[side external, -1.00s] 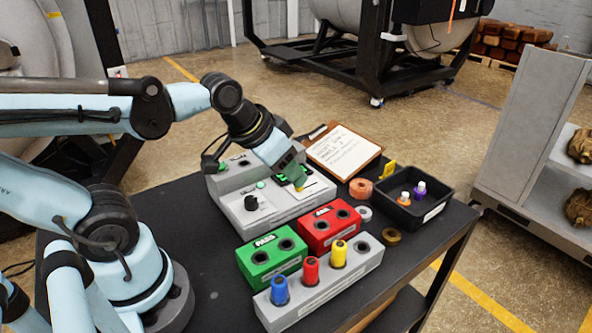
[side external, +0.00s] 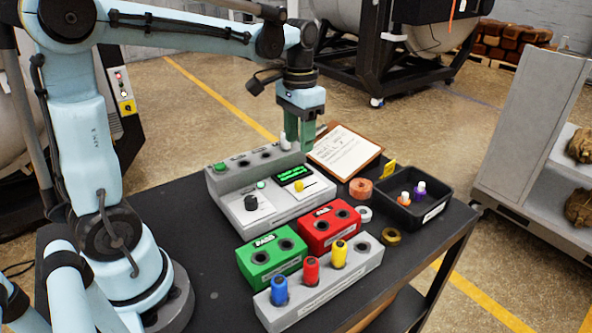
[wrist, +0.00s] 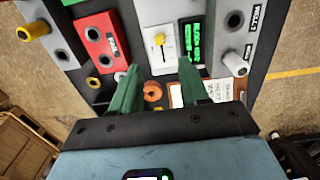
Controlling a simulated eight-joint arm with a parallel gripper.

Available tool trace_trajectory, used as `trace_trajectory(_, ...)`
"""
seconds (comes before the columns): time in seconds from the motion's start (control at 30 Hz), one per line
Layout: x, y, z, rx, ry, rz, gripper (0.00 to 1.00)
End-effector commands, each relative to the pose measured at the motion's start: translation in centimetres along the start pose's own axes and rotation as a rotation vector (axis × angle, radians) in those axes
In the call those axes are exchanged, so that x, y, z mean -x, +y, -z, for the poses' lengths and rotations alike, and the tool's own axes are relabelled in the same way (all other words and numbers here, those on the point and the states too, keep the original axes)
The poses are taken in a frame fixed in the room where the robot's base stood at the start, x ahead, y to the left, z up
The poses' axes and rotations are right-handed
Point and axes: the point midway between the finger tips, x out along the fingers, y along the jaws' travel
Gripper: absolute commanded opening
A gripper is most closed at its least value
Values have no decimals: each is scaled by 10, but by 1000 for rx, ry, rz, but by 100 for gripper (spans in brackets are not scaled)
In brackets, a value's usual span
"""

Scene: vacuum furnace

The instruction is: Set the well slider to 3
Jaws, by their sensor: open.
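The grey console (side external: 232,205) stands on the table with a white slider plate carrying a yellow slider knob (side external: 299,187). In the wrist view the yellow knob (wrist: 159,39) sits near one end of its track on the white plate (wrist: 160,56); scale marks are too small to read. A green-lit display (side external: 294,174) is beside the slider, its text unreadable. My gripper (side external: 300,141) points down above the console's back right, apart from the knob. In the wrist view its green fingers (wrist: 158,72) are apart with nothing between them.
A clipboard (side external: 343,150) lies behind right. Green (side external: 268,265) and red (side external: 326,232) blocks, a grey holder (side external: 312,297) with coloured plugs, and a black tray (side external: 435,190) occupy the table.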

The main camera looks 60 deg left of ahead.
Motion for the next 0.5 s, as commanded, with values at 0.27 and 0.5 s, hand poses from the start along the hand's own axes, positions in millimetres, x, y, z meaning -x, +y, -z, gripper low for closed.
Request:
trace_trajectory(0.27, -42, 0, 0, 0, 2, 1, 45)
trace_trajectory(0.5, -78, 0, 0, 1, 3, 1, 45)
